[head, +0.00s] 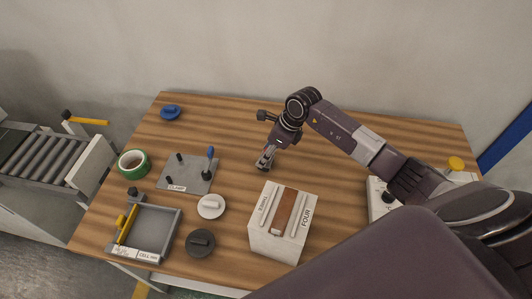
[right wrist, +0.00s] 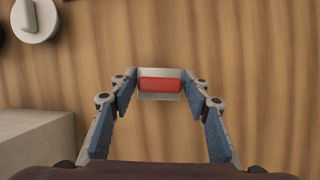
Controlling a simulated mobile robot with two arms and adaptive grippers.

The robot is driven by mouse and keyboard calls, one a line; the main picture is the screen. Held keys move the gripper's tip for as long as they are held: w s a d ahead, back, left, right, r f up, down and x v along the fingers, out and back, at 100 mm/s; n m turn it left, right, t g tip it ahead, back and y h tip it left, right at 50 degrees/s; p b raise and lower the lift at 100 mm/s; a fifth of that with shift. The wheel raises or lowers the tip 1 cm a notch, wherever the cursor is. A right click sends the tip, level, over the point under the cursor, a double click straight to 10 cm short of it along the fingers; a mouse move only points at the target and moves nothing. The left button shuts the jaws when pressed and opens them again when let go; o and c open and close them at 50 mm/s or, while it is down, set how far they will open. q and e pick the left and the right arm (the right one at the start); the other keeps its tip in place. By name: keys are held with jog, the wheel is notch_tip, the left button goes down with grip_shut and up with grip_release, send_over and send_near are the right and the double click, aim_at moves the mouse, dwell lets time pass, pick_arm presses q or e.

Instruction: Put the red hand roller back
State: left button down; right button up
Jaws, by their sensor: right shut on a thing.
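The red hand roller (right wrist: 160,85) shows in the right wrist view as a red bar in a pale grey frame, between my fingertips. My right gripper (right wrist: 160,80) is shut on it, with a blue-padded finger on each side. In the head view my right gripper (head: 266,160) points down over the table, behind the white box labelled FOUR (head: 256,236). The roller is too small to make out clearly there. How far it is above the table is hard to tell. My left gripper is not in view.
Left on the wooden table (head: 350,120) are a green tape roll (head: 133,164), a grey plate with posts (head: 190,180), a grey tray (head: 158,228), a white knob (head: 211,206), a dark knob (head: 200,242) and a blue knob (head: 171,112). Bare table surrounds my right gripper.

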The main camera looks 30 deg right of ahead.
jog(key=shift+f, duration=0.3)
jog(key=o, duration=1.5)
jog(key=shift+c, duration=0.2)
jog(key=shift+r+p, duration=1.9)
jog(key=shift+r, duration=1.65)
jog(key=shift+f, duration=0.1)
